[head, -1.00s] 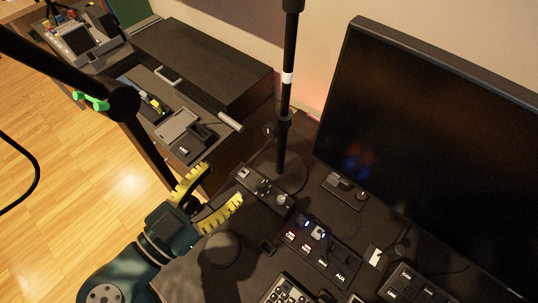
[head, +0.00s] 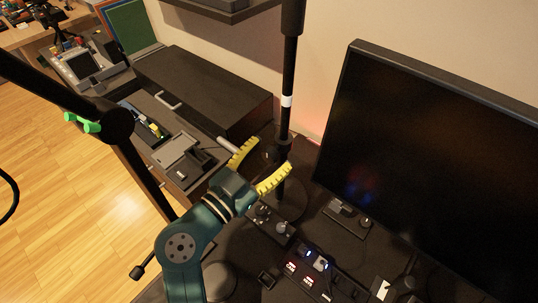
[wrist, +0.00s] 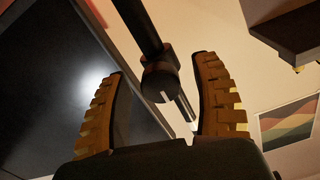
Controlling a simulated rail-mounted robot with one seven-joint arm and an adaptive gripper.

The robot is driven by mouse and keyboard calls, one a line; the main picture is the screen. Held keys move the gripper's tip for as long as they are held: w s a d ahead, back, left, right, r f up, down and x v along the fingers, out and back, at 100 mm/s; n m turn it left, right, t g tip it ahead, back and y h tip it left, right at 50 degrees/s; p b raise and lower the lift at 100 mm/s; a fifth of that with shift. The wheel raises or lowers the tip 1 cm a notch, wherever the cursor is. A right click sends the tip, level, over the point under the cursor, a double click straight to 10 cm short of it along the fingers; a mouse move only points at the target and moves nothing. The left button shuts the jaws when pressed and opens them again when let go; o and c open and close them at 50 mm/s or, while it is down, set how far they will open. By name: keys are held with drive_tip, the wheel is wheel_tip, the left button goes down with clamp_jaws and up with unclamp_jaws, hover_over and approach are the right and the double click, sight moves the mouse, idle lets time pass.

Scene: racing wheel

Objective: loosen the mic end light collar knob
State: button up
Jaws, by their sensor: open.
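A black upright pole (head: 289,75) with a white band stands beside the monitor. Its dark collar (head: 284,146) is level with my gripper (head: 272,153). In the wrist view, a dark round knob (wrist: 160,84) with a pale line on its face sticks out from the collar toward the camera. My gripper (wrist: 160,66) is open, with one yellow ribbed finger on each side of the knob. Gaps show between the knob and both fingers, so neither appears to touch it. In the head view, the fingers partly hide the knob and collar.
A large monitor (head: 430,160) stands right of the pole. Below are a small control box (head: 268,222) and a button panel (head: 310,270). A dark cabinet (head: 200,85) is behind left. A thick black boom (head: 55,85) crosses at left. A shelf (wrist: 290,32) shows in the wrist view.

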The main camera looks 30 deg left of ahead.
drive_tip(key=shift+c, duration=0.2)
clamp_jaws()
drive_tip(key=shift+n, duration=0.3)
drive_tip(key=n+p, duration=0.1)
drive_tip(key=n, duration=0.2)
drive_tip(key=shift+n, duration=0.3)
drive_tip(key=n+p, duration=0.2)
drive_tip(key=n, duration=0.2)
drive_tip(key=shift+d, duration=0.1)
drive_tip(key=n+p, duration=0.2)
drive_tip(key=n, duration=0.2)
drive_tip(key=shift+r+n+p, duration=0.1)
drive_tip(key=shift+n+p, duration=0.2)
drive_tip(key=shift+n, duration=0.1)
drive_tip(key=shift+d+n+p, duration=0.1)
drive_tip(key=shift+n+p, duration=0.8)
drive_tip(key=shift+n, duration=0.7)
